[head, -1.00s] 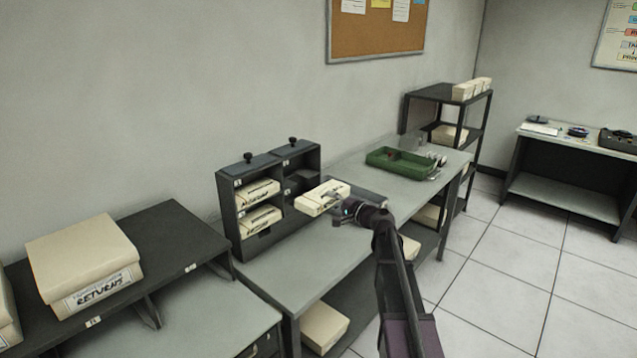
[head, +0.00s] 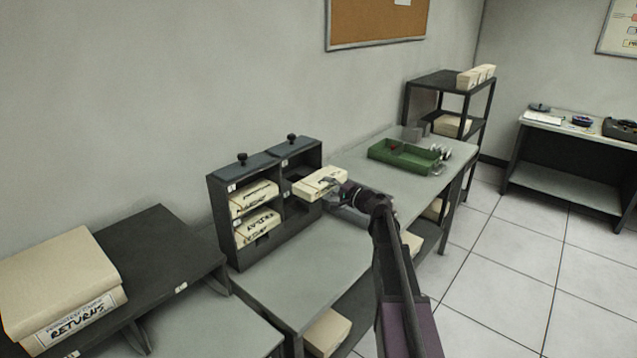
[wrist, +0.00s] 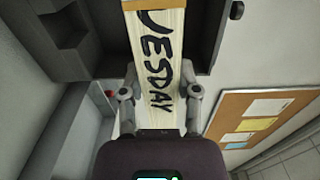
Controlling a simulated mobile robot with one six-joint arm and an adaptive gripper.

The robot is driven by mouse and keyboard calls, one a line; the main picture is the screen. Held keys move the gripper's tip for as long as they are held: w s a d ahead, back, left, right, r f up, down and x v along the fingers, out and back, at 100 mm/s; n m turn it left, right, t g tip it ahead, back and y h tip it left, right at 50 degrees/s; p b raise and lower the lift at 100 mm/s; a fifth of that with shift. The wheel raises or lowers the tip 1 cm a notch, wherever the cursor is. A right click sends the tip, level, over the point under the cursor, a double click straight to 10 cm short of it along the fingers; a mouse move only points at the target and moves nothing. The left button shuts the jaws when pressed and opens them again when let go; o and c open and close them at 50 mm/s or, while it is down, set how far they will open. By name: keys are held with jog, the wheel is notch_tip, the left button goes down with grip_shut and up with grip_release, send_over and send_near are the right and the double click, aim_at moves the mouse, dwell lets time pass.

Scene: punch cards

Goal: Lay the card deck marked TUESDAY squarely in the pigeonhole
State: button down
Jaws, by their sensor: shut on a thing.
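The card deck, cream with TUESDAY in dark letters, shows large in the wrist view (wrist: 160,60) and smaller in the head view (head: 320,180). My gripper (wrist: 160,103) is shut on its near part, one finger on each long side. In the head view my gripper (head: 337,190) holds it above the bench, at the right column of the dark pigeonhole rack (head: 262,158). The deck's left end overlaps the mouth of that column. I cannot tell whether it is inside or touching. The deck hides part of the opening.
The rack's left column holds cream decks (head: 254,198). A green tray (head: 403,158) stands farther along the grey bench (head: 300,275). A RETURNS box (head: 62,285) sits on the left shelf. A corkboard (head: 375,22) hangs on the wall.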

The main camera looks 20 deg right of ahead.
jog(key=shift+d, duration=0.15)
jog(key=shift+w+a, duration=0.15)
jog(key=shift+a, duration=0.2)
jog(key=shift+w+a, duration=0.1)
jog(key=shift+w, duration=0.05)
jog(key=shift+w+a, duration=0.4)
jog(key=shift+w, duration=0.2)
jog(key=x, duration=0.9)
jog(key=shift+w+a, duration=0.3)
dwell(0.7)
jog(key=shift+f+b, duration=0.35)
jog(key=shift+b, duration=0.05)
dwell(0.6)
